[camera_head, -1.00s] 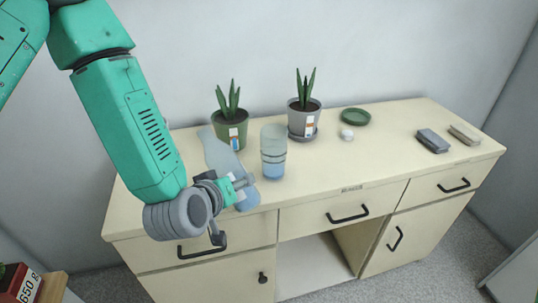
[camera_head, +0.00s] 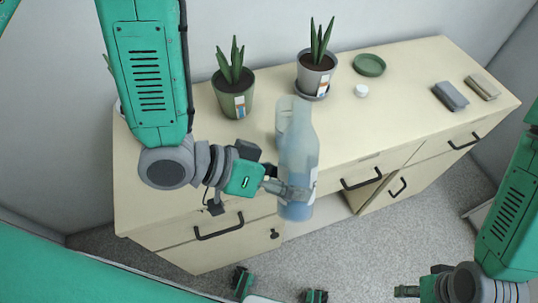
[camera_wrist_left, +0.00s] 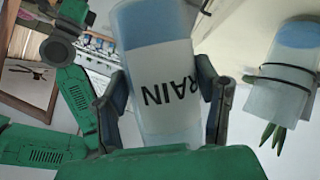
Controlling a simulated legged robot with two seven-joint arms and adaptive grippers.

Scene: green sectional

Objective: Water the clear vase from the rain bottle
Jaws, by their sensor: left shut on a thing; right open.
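My left gripper (camera_head: 288,190) is shut around the lower part of the rain bottle (camera_head: 299,155), a translucent bottle with blue liquid at its bottom. The bottle is about upright, near the cabinet's front edge. In the left wrist view the bottle (camera_wrist_left: 160,95) shows its RAIN label upside down. The clear vase (camera_head: 284,118) stands on the cabinet behind the bottle, which hides most of it. The vase also shows in the left wrist view (camera_wrist_left: 283,85), apart from the bottle, with dark bands and blue at its base. My right gripper (camera_head: 408,291) is open and empty at lower right.
A green-potted plant (camera_head: 235,95) and a grey-potted plant (camera_head: 316,72) stand behind the vase. A green saucer (camera_head: 369,65), a small white object (camera_head: 361,91) and two small blocks (camera_head: 450,96) lie to the right. The cabinet top (camera_head: 400,110) is clear between them and its front edge.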

